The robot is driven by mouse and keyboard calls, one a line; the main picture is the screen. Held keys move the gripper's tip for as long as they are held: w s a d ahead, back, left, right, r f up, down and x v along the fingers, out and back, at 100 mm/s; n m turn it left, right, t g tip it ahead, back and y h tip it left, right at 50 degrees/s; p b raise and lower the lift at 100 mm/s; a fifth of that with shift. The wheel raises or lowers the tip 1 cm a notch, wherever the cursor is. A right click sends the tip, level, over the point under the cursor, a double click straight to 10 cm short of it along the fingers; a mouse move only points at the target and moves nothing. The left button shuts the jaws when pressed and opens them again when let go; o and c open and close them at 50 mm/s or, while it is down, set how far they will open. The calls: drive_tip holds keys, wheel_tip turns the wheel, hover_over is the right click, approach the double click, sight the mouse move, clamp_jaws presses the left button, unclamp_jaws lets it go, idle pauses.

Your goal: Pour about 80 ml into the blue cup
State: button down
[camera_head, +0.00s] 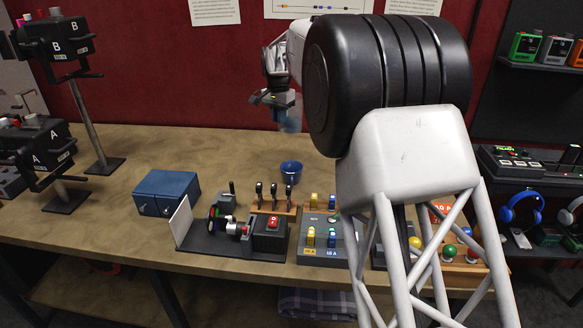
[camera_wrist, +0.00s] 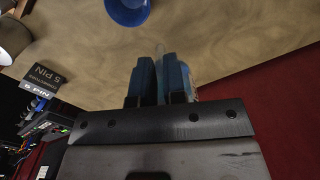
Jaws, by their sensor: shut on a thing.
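The blue cup (camera_head: 291,171) stands upright on the wooden table near its middle. It also shows at the top of the wrist view (camera_wrist: 127,10), cut off by the edge. My gripper (camera_head: 277,99) is above the back of the table, higher than the cup. It is shut on a clear, bluish vessel (camera_head: 290,120), which hangs in the air above the cup's level. In the wrist view the blue fingers (camera_wrist: 158,80) are close together, with part of the clear vessel (camera_wrist: 192,82) behind them. Its mouth and fill level cannot be made out.
Stands marked A and B are at the left. The table behind the blue box is clear.

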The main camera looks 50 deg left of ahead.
drive_tip(key=shift+s+a+m, duration=2.2)
drive_tip(key=shift+s+m, duration=0.75)
drive_tip(key=shift+s, duration=1.25)
drive_tip(key=shift+s+a+m, duration=2.2)
drive_tip(key=shift+s+m, duration=0.75)
drive_tip(key=shift+s, duration=1.25)
wheel_tip(320, 180, down, 14)
drive_tip(key=shift+r, duration=0.25)
drive_tip(key=shift+r, duration=0.1)
drive_tip(key=w+d+r+g+y, duration=0.6)
drive_tip(key=w+r+g+y, duration=0.1)
drive_tip(key=g, duration=0.2)
drive_tip(key=shift+w+d+y, duration=0.15)
drive_tip(key=shift+w+y, duration=0.15)
drive_tip(key=shift+w, duration=0.1)
drive_tip(key=shift+w+d+r+g+y, duration=0.4)
drive_tip(key=shift+w+r+g, duration=0.05)
drive_tip(key=shift+r+g, duration=0.25)
